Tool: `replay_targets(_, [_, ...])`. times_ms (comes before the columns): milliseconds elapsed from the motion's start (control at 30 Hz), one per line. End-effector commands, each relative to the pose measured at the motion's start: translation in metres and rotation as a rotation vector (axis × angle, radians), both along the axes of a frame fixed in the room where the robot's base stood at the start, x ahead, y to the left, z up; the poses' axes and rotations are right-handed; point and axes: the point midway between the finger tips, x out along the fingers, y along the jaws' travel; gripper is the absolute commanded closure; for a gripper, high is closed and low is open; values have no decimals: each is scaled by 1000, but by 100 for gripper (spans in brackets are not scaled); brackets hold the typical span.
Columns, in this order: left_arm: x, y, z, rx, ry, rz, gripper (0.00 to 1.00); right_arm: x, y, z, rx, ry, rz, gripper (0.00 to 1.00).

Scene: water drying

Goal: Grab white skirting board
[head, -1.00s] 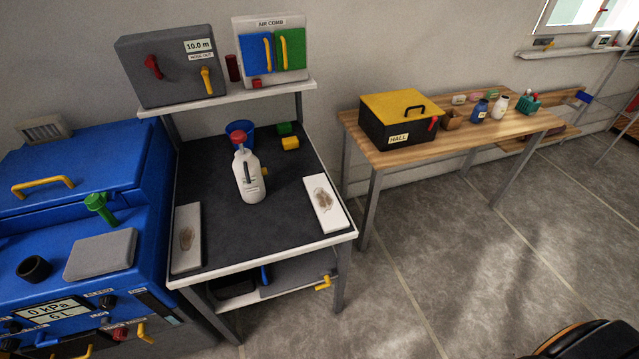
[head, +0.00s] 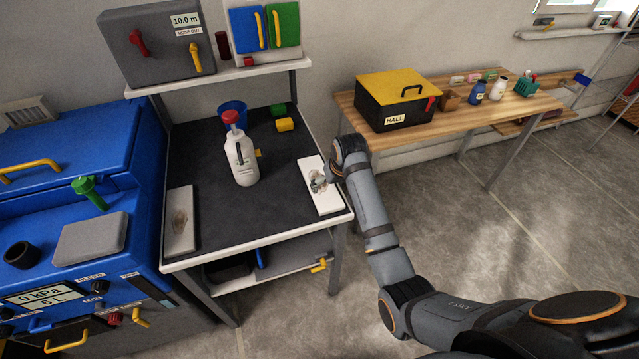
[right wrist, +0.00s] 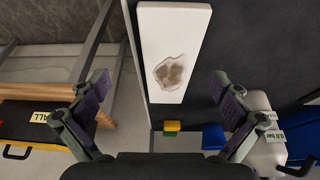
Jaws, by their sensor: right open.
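A white board (head: 324,200) with a brown stain lies at the right edge of the dark bench top. It also shows in the right wrist view (right wrist: 172,30), stain included, between and beyond the fingers. A second, greyer board (head: 180,232) with a stain lies at the bench's left edge. My left gripper is not in view.
A white spray bottle (head: 242,160) stands mid-bench, with a blue cup (head: 232,110), a yellow block (head: 285,124) and a green block (head: 278,110) behind. A black and yellow box (head: 397,100) is on the wooden table. A blue machine (head: 60,150) adjoins the bench's left.

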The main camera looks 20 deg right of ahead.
Motion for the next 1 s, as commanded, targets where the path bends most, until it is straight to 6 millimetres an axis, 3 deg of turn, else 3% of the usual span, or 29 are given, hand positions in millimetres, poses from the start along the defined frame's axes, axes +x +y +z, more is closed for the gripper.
replay_targets(100, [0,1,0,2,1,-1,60,27,8,28,10,-12,9,0])
replay_targets(300, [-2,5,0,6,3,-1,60,38,13,39,13,-12,16,0])
replay_targets(600, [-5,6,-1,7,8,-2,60,55,13,-3,14,-11,15,0])
replay_targets(867, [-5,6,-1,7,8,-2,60,60,14,-15,14,-12,15,0])
replay_targets(1000, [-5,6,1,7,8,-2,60,69,16,-37,13,-10,16,0])
